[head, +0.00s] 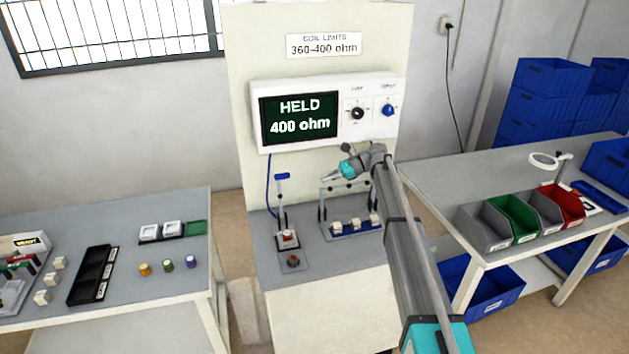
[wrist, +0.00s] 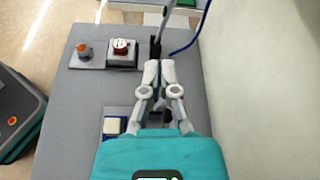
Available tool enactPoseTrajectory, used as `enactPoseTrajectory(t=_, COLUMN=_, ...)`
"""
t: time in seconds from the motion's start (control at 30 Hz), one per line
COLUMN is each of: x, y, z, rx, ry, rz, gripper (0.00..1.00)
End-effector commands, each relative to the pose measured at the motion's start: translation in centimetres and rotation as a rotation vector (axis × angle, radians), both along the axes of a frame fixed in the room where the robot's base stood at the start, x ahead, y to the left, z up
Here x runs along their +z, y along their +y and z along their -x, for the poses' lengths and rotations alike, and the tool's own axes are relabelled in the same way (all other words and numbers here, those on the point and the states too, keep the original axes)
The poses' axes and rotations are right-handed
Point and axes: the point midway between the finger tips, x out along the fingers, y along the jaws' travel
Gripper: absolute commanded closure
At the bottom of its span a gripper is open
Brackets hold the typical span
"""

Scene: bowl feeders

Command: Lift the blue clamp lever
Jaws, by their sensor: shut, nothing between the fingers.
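The blue clamp lever (head: 282,176) shows in the head view as a blue bar atop a thin upright post on the left fixture. A part with a reddish top sits in the fixture's nest (head: 287,240); it also shows in the wrist view (wrist: 121,47). My gripper (head: 325,177) is shut and empty, to the right of the blue handle and apart from it. In the wrist view my gripper's fingertips (wrist: 158,64) are together just short of the fixture's grey lever arm (wrist: 167,17). The blue handle is out of that view.
The panel display (head: 299,117) reads HELD, 400 ohm. An orange button (head: 293,261) sits in front of the nest. A blue rack (head: 354,230) with white blocks and a frame stands to the right. The panel wall rises behind. A blue cable (head: 268,190) hangs beside the lever.

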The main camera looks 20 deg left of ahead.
Motion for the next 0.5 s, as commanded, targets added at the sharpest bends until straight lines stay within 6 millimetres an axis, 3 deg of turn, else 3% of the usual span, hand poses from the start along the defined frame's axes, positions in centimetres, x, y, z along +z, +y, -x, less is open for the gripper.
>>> enactPoseTrajectory(t=0.2, x=0.0, y=-1.3, z=-0.8, rx=0.000, ry=-0.001, rz=0.001, gripper=1.00)
enactPoseTrajectory(t=0.5, x=0.0, y=-1.5, z=-0.9, rx=0.000, ry=-0.001, rz=0.001, gripper=1.00)
